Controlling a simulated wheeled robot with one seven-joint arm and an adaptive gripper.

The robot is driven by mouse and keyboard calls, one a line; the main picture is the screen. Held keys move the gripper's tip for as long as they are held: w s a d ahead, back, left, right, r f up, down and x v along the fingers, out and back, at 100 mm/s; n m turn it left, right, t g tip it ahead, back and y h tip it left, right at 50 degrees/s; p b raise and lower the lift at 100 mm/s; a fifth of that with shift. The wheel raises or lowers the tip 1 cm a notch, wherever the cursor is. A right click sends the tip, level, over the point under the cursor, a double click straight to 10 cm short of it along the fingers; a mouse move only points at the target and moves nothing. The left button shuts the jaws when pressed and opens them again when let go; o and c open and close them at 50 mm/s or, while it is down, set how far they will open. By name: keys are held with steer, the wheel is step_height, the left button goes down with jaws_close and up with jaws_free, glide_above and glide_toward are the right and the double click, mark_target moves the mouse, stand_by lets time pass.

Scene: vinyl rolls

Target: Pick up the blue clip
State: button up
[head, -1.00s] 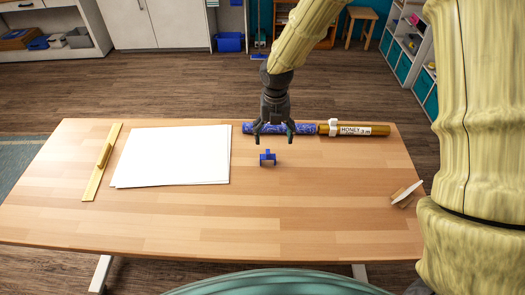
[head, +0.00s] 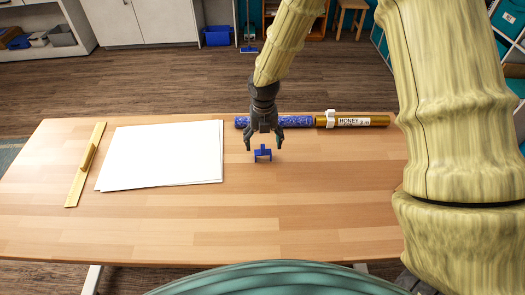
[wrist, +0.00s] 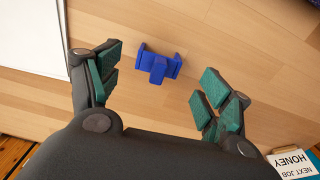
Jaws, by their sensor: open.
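The blue clip (head: 263,153) stands on the wooden table, a little right of the white sheets in the head view. My gripper (head: 264,146) is open and empty above the table, and in the head view its fingers show on either side of the clip. In the wrist view the clip (wrist: 158,65) lies ahead of the gap between the green-padded fingertips (wrist: 157,75). The clip appears apart from both fingers. I cannot tell the exact height of the fingertips above the table.
White sheets (head: 160,155) and a yellow ruler (head: 82,175) lie on the left. The table front (head: 250,225) is clear.

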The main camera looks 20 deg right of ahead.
mark_target(263, 153)
steer(key=shift+s+f+p, duration=0.15)
steer(key=shift+f+p, duration=0.2)
steer(key=shift+f, duration=0.3)
step_height(263, 153, down, 2)
steer(key=shift+a+f+p, duration=0.1)
steer(key=shift+f+p, duration=0.05)
steer(key=shift+p, duration=0.6)
steer(key=shift+f+p, duration=0.35)
steer(key=shift+f, duration=0.85)
steer(key=c, duration=0.9)
